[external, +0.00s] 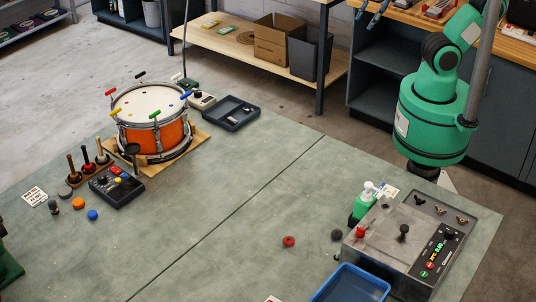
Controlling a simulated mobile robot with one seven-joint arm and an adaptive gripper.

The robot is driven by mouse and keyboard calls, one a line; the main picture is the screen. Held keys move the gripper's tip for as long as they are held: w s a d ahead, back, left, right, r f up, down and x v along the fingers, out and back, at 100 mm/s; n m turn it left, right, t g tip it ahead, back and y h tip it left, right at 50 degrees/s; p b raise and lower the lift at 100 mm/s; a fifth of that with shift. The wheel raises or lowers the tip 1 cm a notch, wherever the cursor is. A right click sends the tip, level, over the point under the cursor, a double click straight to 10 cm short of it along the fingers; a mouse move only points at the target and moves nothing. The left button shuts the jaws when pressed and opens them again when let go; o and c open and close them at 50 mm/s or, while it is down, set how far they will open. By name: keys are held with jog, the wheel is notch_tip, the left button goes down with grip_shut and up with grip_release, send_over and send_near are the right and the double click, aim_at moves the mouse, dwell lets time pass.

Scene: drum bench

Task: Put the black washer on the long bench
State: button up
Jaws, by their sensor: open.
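A small dark round piece (337,235), which looks like the black washer, lies on the large grey-green bench (235,190) beside the grey machine. I cannot tell which surface is the long bench: a long wood-topped bench (495,40) also stands at the back right. Two dark blue prongs at the top edge look like the fingertips of my gripper (366,14). They are apart, with nothing seen between them, far above and behind the dark piece. The rest of my gripper is out of frame.
The grey machine (385,235), a green bottle (363,202) and a blue bin (350,285) crowd the dark piece's right side. A red piece (289,241) lies to its left. The drum (152,125) stands at the left. The middle of the bench is clear.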

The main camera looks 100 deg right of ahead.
jog(key=shift+s+d+f, duration=0.2)
jog(key=shift+s+d, duration=0.1)
jog(key=shift+s, duration=0.2)
jog(key=shift+s+d+f, duration=0.2)
jog(key=shift+s+d, duration=0.05)
jog(key=shift+s, duration=0.2)
jog(key=shift+o, duration=0.5)
jog(key=w+a+r+n+g, duration=0.1)
jog(key=w+a+r, duration=0.1)
jog(key=w+a, duration=0.95)
jog(key=w+a+f+n+g+y+p, duration=0.1)
jog(key=w+a+f, duration=0.1)
jog(key=w+a, duration=0.45)
jog(key=w+a+f+g, duration=0.1)
jog(key=w+a+f, duration=0.2)
jog(key=w+a, duration=0.4)
jog(key=a+f+n, duration=0.1)
jog(key=a+f, duration=0.7)
jog(key=a, duration=0.3)
jog(key=a+f+g, duration=0.1)
jog(key=a+f, duration=0.7)
jog(key=a, duration=0.4)
jog(key=a+f+n+g+h, duration=0.1)
jog(key=a+f, duration=0.7)
jog(key=a, duration=0.3)
jog(key=shift+s+a+f+n+p, duration=0.15)
jog(key=shift+s+a+n+p, duration=0.15)
jog(key=shift+s+p, duration=0.1)
